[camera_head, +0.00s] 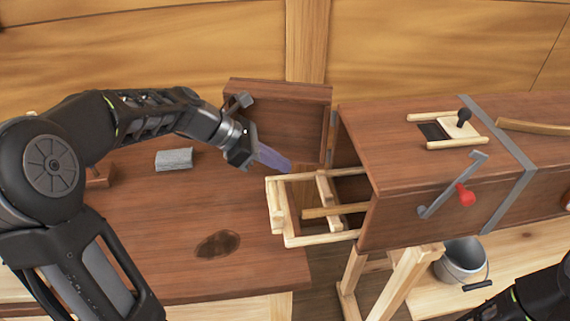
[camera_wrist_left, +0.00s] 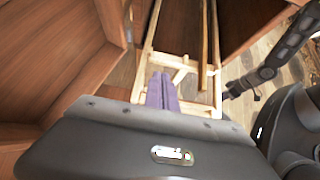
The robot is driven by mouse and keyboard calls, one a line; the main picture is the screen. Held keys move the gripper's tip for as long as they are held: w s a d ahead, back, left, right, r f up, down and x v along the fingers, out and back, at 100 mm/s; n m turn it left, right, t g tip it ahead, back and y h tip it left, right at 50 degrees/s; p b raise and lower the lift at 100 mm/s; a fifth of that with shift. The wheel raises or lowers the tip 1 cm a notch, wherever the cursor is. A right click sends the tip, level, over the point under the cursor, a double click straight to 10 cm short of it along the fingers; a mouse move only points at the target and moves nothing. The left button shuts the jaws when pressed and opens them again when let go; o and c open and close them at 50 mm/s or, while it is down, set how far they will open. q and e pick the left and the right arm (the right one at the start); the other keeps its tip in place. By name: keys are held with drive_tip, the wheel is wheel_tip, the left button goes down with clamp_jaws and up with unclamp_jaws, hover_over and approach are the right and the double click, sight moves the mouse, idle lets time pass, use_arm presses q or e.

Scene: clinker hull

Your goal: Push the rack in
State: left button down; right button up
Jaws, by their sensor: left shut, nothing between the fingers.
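The rack (camera_head: 290,240) is a pale wooden frame with crossbars. It sticks out of the open left end of a dark wooden box (camera_head: 385,205). It also shows in the left wrist view (camera_wrist_left: 150,45), running away into the box. My left gripper (camera_head: 287,165) has purple fingers that are shut and empty. They are just beyond the rack's outer end in the head view; I cannot tell if they touch it. In the left wrist view the fingers (camera_wrist_left: 161,88) lie over the rack's near end. My right arm shows only at the lower right; its gripper is out of view.
A hinged door (camera_head: 285,110) stands open at the box's left end, behind my left gripper. A grey block (camera_head: 174,159) lies on the wooden table (camera_head: 150,225). A metal bucket (camera_head: 462,262) stands below the box.

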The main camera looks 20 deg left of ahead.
sight(318, 183)
use_arm(q)
drive_tip(key=x, duration=0.8)
drive_tip(key=shift+w+d+f, duration=0.1)
drive_tip(key=shift+d+f, duration=0.05)
use_arm(e)
drive_tip(key=shift+r, duration=0.1)
